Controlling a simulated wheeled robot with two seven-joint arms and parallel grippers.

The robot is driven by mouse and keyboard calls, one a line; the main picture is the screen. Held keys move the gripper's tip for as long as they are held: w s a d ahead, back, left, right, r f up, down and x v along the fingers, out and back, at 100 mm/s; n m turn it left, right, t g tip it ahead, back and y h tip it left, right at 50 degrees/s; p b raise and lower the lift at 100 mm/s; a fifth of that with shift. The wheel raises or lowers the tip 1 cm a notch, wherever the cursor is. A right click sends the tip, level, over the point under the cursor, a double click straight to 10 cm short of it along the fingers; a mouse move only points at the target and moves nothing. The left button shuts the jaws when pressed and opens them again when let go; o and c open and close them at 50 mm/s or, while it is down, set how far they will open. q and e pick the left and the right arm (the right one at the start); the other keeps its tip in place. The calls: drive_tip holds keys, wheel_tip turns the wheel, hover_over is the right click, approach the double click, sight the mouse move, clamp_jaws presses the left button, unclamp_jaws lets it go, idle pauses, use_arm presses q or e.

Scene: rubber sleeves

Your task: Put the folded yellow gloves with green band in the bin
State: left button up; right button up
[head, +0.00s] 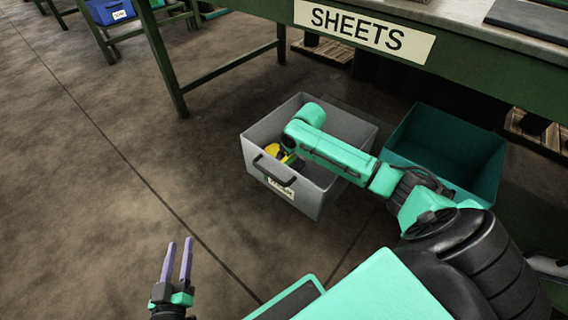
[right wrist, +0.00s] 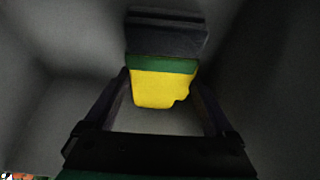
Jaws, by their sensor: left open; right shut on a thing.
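The folded yellow gloves with a green band (right wrist: 160,88) are between the fingers of my right gripper (right wrist: 160,105), which is shut on them. In the head view a bit of the yellow gloves (head: 275,152) shows inside the grey bin (head: 318,203), under my right arm. My right forearm reaches down into this bin and hides much of its inside. In the right wrist view grey walls surround the gloves. I cannot tell whether the gloves touch the bin floor. My left gripper (head: 177,262) is open and empty over the floor at lower left.
A teal bin (head: 455,140) stands right of the grey bin. A green table with a "SHEETS" sign (head: 364,30) stands behind both. A blue bin (head: 110,12) is at the far left. The floor at left is clear.

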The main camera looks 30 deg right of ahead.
wheel_tip(320, 180, down, 3)
drive_tip(key=shift+r+b, duration=0.2)
drive_tip(key=shift+b, duration=0.4)
use_arm(q)
drive_tip(key=w+r+t, duration=0.2)
drive_tip(key=w+r, duration=0.1)
drive_tip(key=r, duration=0.4)
drive_tip(key=w+a+r+t+h, duration=0.1)
drive_tip(key=w+r+t, duration=0.1)
drive_tip(key=r, duration=0.4)
drive_tip(key=shift+w+r+m+t, duration=0.3)
drive_tip(key=shift+w+r, duration=0.1)
use_arm(e)
drive_tip(key=o, duration=1.1)
use_arm(q)
drive_tip(key=shift+f, duration=0.15)
use_arm(e)
drive_tip(key=shift+o, duration=0.2)
